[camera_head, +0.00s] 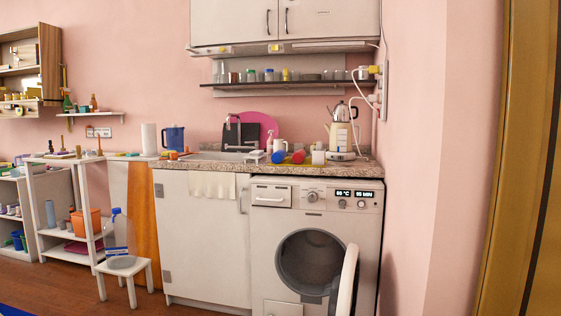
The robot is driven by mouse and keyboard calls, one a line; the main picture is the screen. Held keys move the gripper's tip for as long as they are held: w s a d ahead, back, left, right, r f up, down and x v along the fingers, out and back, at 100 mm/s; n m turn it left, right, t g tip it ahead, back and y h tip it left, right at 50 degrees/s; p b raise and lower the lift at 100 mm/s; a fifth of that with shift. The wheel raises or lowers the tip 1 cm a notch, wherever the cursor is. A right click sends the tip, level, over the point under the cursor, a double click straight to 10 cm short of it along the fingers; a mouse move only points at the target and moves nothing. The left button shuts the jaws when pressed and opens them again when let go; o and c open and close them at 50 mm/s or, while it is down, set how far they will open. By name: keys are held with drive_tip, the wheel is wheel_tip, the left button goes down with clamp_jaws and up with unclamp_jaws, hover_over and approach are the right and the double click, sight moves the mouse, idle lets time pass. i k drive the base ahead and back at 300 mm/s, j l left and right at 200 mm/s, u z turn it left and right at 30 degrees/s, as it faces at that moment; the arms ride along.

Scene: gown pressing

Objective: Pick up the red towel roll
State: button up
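A small red rounded thing (298,157), which looks like the red towel roll, lies on the speckled countertop (330,168) above the washing machine. A blue rounded thing (279,157) lies just left of it, and a pale cup-like thing (318,157) stands just right of it. It is too small to make out its ends or any folds. My gripper is not in view.
The washing machine (263,240) has its round door (346,284) swung open at the front. A kettle on a white stand (341,135) is at the counter's right. A stool (123,267) with a water bottle (117,236) stands at the left.

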sight(298, 157)
drive_tip(key=i+l, duration=0.1)
drive_tip(key=i, duration=0.35)
drive_tip(key=i+j+z, duration=0.1)
drive_tip(key=i+j, duration=0.2)
drive_tip(key=i+j+z, duration=0.15)
drive_tip(key=j, duration=0.35)
drive_tip(key=i, duration=0.1)
